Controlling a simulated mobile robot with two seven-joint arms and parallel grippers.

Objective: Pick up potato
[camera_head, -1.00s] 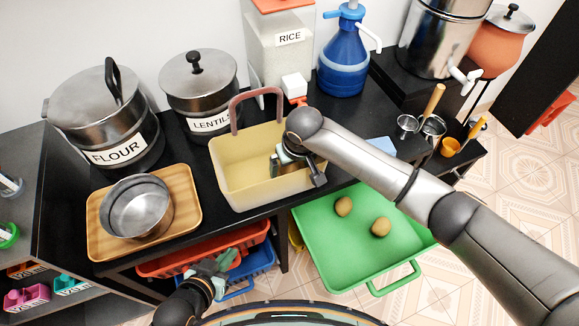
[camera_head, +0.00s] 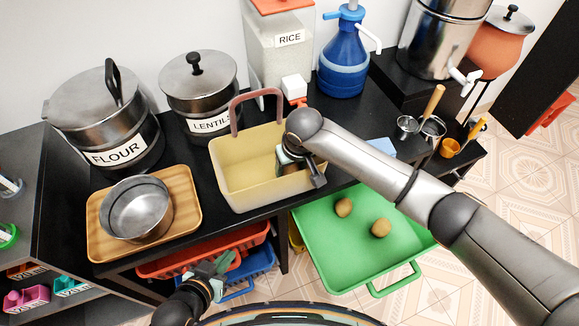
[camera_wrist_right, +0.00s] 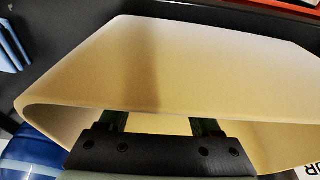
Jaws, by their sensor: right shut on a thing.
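Two brown potatoes, one on the left (camera_head: 344,207) and one on the right (camera_head: 381,228), lie apart in the green tray (camera_head: 330,270). My right gripper (camera_head: 287,165) reaches down into the right end of the yellow basin (camera_head: 240,196), away from those potatoes. In the right wrist view its fingers (camera_wrist_right: 160,124) pass behind the basin's pale rim (camera_wrist_right: 165,70), which hides their tips. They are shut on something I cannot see. My left gripper (camera_head: 218,272) is low at the front, by the red and blue baskets; its jaw gap is unclear.
The basin has a brown handle (camera_head: 233,110). A wooden tray (camera_head: 97,235) holds a steel pot (camera_head: 137,208) at left. Lidded pots, a rice container (camera_head: 280,60) and a blue jug (camera_head: 343,60) line the back. Ladles (camera_head: 433,125) stand at right.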

